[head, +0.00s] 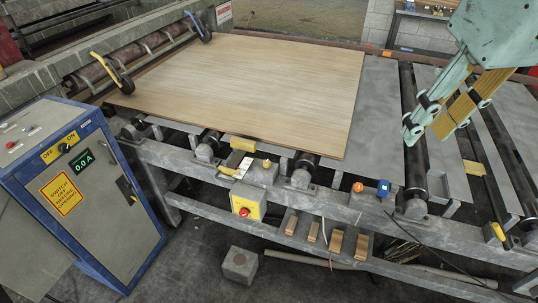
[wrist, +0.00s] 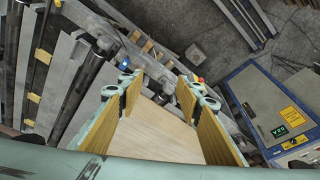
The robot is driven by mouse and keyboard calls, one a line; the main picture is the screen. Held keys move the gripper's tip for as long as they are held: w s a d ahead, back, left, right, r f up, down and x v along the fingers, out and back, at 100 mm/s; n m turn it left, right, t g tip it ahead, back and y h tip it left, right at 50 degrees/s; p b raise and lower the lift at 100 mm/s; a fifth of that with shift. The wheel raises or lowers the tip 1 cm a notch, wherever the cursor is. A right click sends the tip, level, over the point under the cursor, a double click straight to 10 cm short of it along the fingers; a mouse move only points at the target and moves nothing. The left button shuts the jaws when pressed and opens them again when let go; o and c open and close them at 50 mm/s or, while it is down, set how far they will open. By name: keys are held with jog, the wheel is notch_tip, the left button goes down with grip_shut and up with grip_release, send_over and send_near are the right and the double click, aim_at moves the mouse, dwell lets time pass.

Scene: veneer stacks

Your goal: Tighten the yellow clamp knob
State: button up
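A small yellow knob-like part (head: 497,231) sits on the front rail at the far right of the head view. A larger yellow handle (head: 242,144) lies at the board's front edge, left of centre. I cannot tell which one is the clamp knob. My gripper (head: 425,131) hangs at the upper right, over the grey plates and rollers, apart from both yellow parts. In the wrist view my gripper (wrist: 160,97) has its yellow-padded fingers wide apart with nothing between them. The pale board shows beyond the gap.
A wooden veneer sheet (head: 240,80) covers the left of the roller table. A blue-framed control cabinet (head: 90,195) stands at left.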

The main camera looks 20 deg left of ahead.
jog(key=w+a+f+n+g+y+p, duration=0.15)
jog(key=w+a+n, duration=0.35)
jog(key=w+a, duration=0.75)
jog(key=n+g+h+b, duration=0.1)
jog(key=n+h+b, duration=0.35)
jog(key=n, duration=1.25)
send_over(267, 161)
jog(key=b, duration=0.1)
notch_tip(267, 161, down, 30)
jog(key=f+y, duration=0.1)
jog(key=y, duration=0.1)
jog(key=shift+r, duration=0.3)
jog(key=shift+f, duration=0.15)
jog(key=shift+f+b, duration=1.35)
jog(key=shift+f, duration=5.45)
jog(key=shift+c, duration=0.7)
jog(key=c, duration=0.7)
